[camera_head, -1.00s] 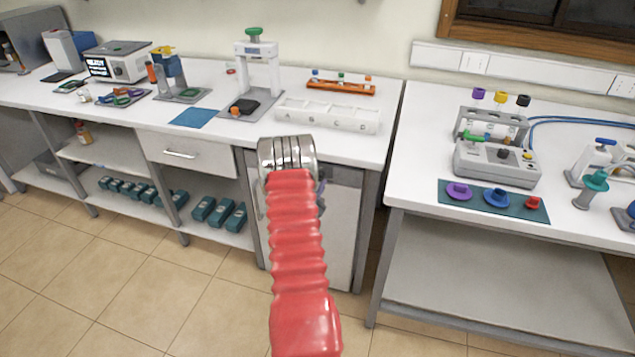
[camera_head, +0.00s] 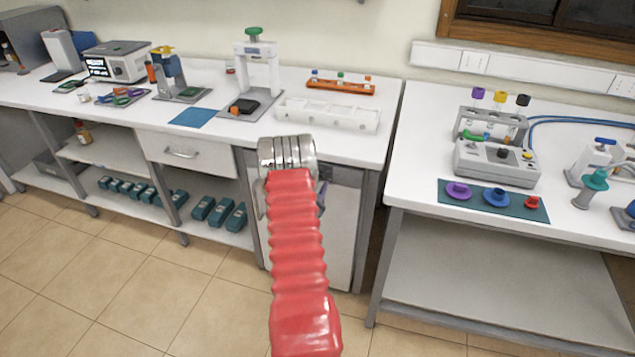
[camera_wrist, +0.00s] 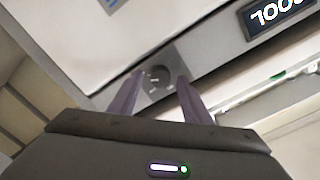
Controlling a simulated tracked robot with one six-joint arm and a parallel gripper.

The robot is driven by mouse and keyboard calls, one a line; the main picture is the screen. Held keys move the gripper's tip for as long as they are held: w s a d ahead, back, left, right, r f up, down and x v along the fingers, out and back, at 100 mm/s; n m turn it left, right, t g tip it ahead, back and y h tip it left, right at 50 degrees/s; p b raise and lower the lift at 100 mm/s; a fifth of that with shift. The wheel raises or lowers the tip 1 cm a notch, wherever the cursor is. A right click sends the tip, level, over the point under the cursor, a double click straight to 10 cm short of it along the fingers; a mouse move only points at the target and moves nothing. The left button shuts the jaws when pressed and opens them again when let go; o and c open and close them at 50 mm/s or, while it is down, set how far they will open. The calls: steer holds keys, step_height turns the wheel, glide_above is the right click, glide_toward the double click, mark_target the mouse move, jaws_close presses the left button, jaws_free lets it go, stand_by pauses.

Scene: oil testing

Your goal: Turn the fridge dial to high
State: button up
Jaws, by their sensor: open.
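The fridge (camera_head: 341,230) stands under the bench in the head view, partly hidden behind my red arm. In the wrist view the fridge dial (camera_wrist: 155,77) is a dark round knob on a grey strip. A lit display (camera_wrist: 278,15) sits on the same strip to its right. My gripper (camera_wrist: 158,82) is open, with its two purple fingers on either side of the dial. I cannot tell whether the fingers touch it. The dial's setting is too small to read. In the head view my gripper is mostly hidden behind my wrist.
A bench with a drawer (camera_head: 187,155) and open shelves is left of the fridge. A second table (camera_head: 420,185) stands to the right, with a grey device (camera_head: 497,162) and coloured parts on a mat. The tiled floor (camera_head: 115,290) in front is clear.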

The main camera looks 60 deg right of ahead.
steer(key=shift+a, duration=0.1)
steer(key=s+a, duration=0.2)
steer(key=a, duration=1.1)
steer(key=shift+a+r, duration=0.2)
steer(key=shift+a, duration=0.05)
stand_by(0.3)
